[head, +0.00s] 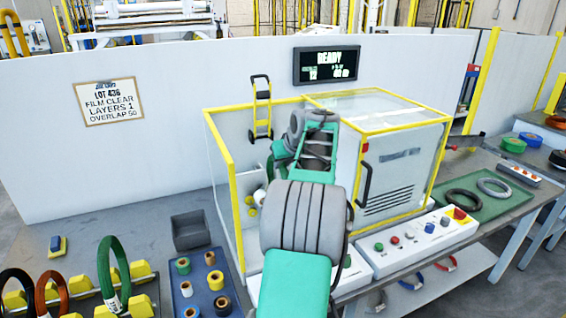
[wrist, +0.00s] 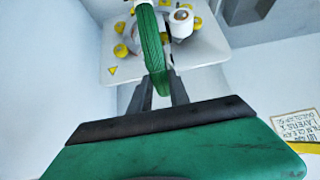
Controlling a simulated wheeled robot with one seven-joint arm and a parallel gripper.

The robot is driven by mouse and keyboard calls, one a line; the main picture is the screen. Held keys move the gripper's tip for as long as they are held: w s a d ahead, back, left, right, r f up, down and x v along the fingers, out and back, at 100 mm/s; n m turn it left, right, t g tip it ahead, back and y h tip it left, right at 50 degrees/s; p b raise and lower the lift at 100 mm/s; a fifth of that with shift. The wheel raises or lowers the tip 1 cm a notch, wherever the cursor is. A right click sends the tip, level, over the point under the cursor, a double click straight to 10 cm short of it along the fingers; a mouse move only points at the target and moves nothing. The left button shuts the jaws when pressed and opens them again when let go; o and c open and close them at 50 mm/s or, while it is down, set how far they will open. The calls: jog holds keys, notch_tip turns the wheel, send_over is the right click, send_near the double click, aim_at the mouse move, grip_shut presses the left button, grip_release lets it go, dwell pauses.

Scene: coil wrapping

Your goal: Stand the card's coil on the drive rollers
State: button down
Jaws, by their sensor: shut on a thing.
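My gripper (wrist: 159,88) is shut on a green coil (wrist: 152,45), which stands edge-on between the fingers in the wrist view. Behind the coil is a pale plate (wrist: 205,48) with yellow rollers (wrist: 120,51) and a white film spool (wrist: 181,23). I cannot tell whether the coil touches the rollers. In the head view my arm reaches into the yellow-framed wrapping machine (head: 228,170) and hides most of the coil and gripper; yellow rollers (head: 250,205) show through the clear side. The card (head: 108,102) reads LOT 436, film clear, layers 1, overlap 50.
A rack at front left holds black, orange and green coils (head: 113,270). A blue tray of tape rolls (head: 203,285) and a grey bin (head: 190,230) stand nearby. A display (head: 327,65) reads READY. Clear panels and yellow frame edges closely surround my arm.

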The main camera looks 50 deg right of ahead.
jog(key=shift+f+b, duration=0.35)
dwell(0.3)
jog(key=c, duration=1.1)
grip_release()
jog(key=shift+c, duration=0.2)
jog(key=shift+f, duration=0.15)
jog(key=v, duration=0.8)
jog(key=shift+b, duration=0.3)
jog(key=shift+d, duration=0.1)
